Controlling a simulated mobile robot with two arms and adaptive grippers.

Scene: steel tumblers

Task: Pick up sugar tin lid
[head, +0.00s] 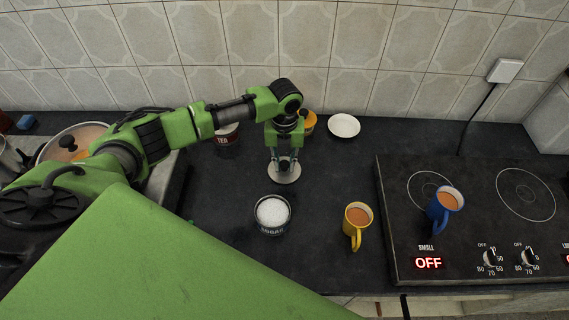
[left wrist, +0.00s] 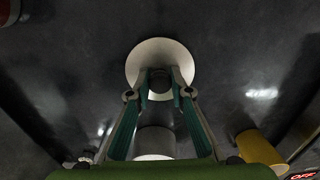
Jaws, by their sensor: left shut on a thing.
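The sugar tin lid (head: 285,180) is a pale round disc with a dark knob, just behind the sugar tin in the head view. It also shows in the left wrist view (left wrist: 148,50). My left gripper (head: 284,163) points down and is shut on the lid's knob, seen between the fingertips in the left wrist view (left wrist: 160,88). I cannot tell whether the lid touches the counter. My right gripper is not in view.
A tea tin (head: 227,140) and a white disc (head: 343,126) stand further back, with a yellow item (head: 310,123) partly behind my arm. A yellow mug (head: 356,224) is right of the sugar tin. A blue mug (head: 442,208) stands on the hob (head: 480,235). A pot (head: 88,137) is at left.

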